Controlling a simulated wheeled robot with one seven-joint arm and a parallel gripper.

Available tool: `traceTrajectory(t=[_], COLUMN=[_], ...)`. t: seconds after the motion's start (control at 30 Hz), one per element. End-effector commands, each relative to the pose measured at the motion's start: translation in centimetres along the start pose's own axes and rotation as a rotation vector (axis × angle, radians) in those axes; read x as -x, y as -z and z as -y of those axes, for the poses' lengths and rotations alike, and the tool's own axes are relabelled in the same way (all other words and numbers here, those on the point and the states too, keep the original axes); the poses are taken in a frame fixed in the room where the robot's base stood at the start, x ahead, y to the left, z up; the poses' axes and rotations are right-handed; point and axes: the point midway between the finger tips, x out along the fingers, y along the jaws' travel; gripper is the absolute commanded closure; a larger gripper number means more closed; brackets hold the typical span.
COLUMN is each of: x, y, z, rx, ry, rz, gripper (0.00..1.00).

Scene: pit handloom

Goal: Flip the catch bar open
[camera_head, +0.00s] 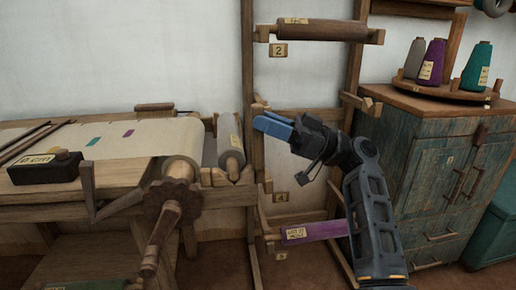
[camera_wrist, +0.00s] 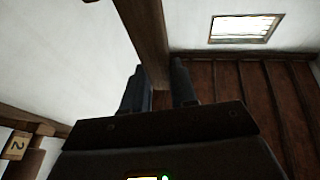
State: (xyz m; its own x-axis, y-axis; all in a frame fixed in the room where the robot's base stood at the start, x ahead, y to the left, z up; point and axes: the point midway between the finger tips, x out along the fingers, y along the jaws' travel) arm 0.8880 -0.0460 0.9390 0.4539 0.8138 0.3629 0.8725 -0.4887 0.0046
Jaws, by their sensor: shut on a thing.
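My gripper (camera_head: 262,121), with blue fingers, is at the left upright (camera_head: 250,70) of the wooden rack, just below a small wooden bracket (camera_head: 260,106). In the wrist view, my gripper (camera_wrist: 160,82) has its two dark fingers a little apart, with the brown wood of a post (camera_wrist: 146,35) showing between them. It is shut on a wooden part there. The fingers cover the contact, so I cannot tell whether this part is the catch bar. No other piece is clearly recognisable as the catch bar.
A loom with a cloth beam (camera_head: 182,168) and toothed wheel (camera_head: 172,203) stands left. A roller (camera_head: 320,31) lies on the rack above, and a purple roller (camera_head: 315,231) below. A blue cabinet (camera_head: 415,165) with yarn cones (camera_head: 433,62) stands right.

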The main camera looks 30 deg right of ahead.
Motion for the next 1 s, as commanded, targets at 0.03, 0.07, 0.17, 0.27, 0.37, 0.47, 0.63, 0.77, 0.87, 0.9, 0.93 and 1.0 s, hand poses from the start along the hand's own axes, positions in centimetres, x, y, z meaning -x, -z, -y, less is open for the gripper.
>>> traceTrajectory(t=[0.03,0.07,0.17,0.27,0.37,0.47,0.63,0.77,0.87,0.9,0.93,1.0], x=[0.7,0.8,1.4,1.8,2.2,2.4,2.7,2.8,2.9,2.9,2.9,2.9], y=[-1.1,-1.1,-0.9,-0.8,-0.6,-0.6,-0.4,-0.3,-0.2,-0.2,-0.1,-0.1], z=[0.0,0.0,-0.1,-0.2,-0.3,-0.3,-0.4,-0.5,-0.5,-0.5,-0.5,-0.5], rx=[-0.006,-0.01,-0.02,-0.029,-0.038,-0.044,-0.052,-0.055,-0.056,-0.056,-0.056,-0.057], ry=[0.001,-0.001,-0.005,-0.008,-0.013,-0.015,-0.019,-0.021,-0.022,-0.022,-0.022,-0.022], rz=[-0.029,-0.047,-0.106,-0.158,-0.201,-0.234,-0.272,-0.287,-0.292,-0.293,-0.293,-0.293], gripper=[1.0,1.0,1.0,1.0,1.0,1.0,1.0,1.0,1.0,1.0,1.0,1.0])
